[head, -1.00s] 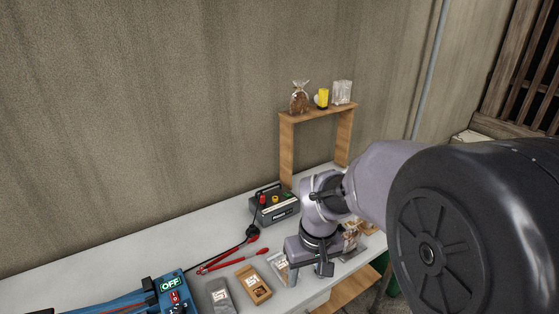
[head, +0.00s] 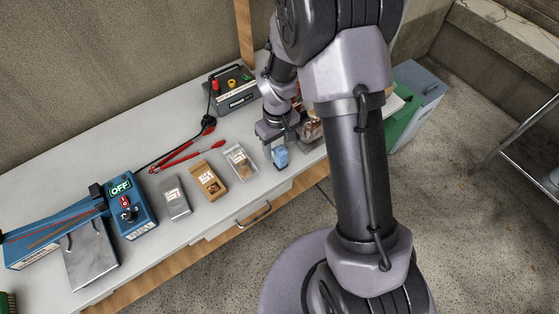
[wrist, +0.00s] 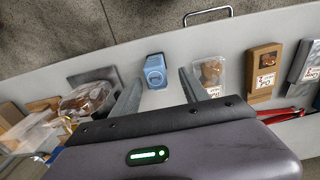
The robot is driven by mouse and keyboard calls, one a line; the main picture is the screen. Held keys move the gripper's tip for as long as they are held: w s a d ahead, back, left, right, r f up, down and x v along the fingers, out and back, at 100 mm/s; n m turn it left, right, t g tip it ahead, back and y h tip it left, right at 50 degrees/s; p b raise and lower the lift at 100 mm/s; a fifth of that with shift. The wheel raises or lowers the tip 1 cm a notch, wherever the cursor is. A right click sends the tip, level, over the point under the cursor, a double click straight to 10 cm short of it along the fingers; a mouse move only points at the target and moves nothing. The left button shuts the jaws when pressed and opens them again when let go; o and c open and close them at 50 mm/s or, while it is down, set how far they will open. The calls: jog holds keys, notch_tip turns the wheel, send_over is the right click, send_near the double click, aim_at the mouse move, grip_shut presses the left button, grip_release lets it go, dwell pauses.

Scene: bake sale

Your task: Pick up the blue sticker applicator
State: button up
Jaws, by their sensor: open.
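The blue sticker applicator (head: 280,156) is a small light-blue block standing on the white table near its front edge. In the wrist view the applicator (wrist: 155,72) sits ahead of and between my gripper's two fingers, apart from them. My gripper (head: 277,143) points down just above and behind it in the head view. In the wrist view my gripper (wrist: 159,88) is open with nothing between its fingers that it touches.
A clear pack (head: 240,161), a brown box (head: 210,181) and a grey box (head: 175,197) lie to the left. Wrapped goods (wrist: 90,97) lie close by the other finger. Red pliers (head: 187,154), a black power unit (head: 232,90) and a blue sealer (head: 130,208) are farther off.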

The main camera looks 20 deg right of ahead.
jog(key=f, duration=0.1)
jog(key=f+b, duration=0.1)
jog(key=f, duration=0.1)
jog(key=f+b, duration=0.1)
jog(key=f, duration=0.1)
jog(key=shift+d, duration=0.3)
jog(key=shift+r, duration=0.15)
grip_shut()
jog(key=shift+r, duration=0.15)
jog(key=shift+r+p, duration=0.3)
jog(key=r, duration=0.1)
jog(key=r+p, duration=0.1)
jog(key=r, duration=0.1)
jog(key=shift+s+a, duration=0.2)
jog(key=shift+s, duration=0.1)
jog(key=s+a+p, duration=0.1)
jog(key=s+a, duration=0.3)
jog(key=s, duration=0.2)
jog(key=s+a+r, duration=0.1)
jog(key=s+a, duration=0.3)
jog(key=s, duration=0.3)
jog(key=shift+p, duration=0.4)
jog(key=shift+a, duration=0.1)
